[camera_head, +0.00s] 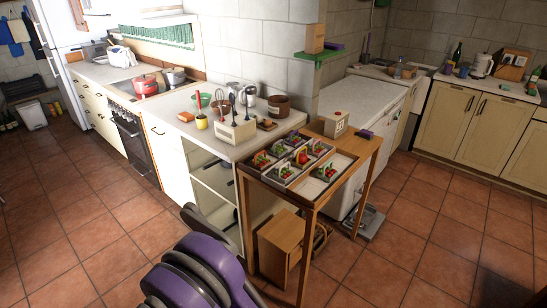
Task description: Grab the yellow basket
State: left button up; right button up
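A wooden table (345,143) stands right of centre, against the end of the kitchen counter. On it a dark-edged tray holds several small baskets or boxes with red and green contents, among them one at the right (327,172) and one at the left (262,161). I cannot make out a clearly yellow basket at this size. A small yellow cup (201,122) stands on the counter left of the table. A purple and dark part of my arm shows at the bottom. I see no gripper fingers.
The counter (180,103) carries a red pot (146,85), kettles and a utensil holder (236,129). A pale box (334,124) sits at the table's back. A wooden cabinet (281,243) stands under the table.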

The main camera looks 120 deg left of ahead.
aim_at(301, 161)
jog(key=u, duration=3.85)
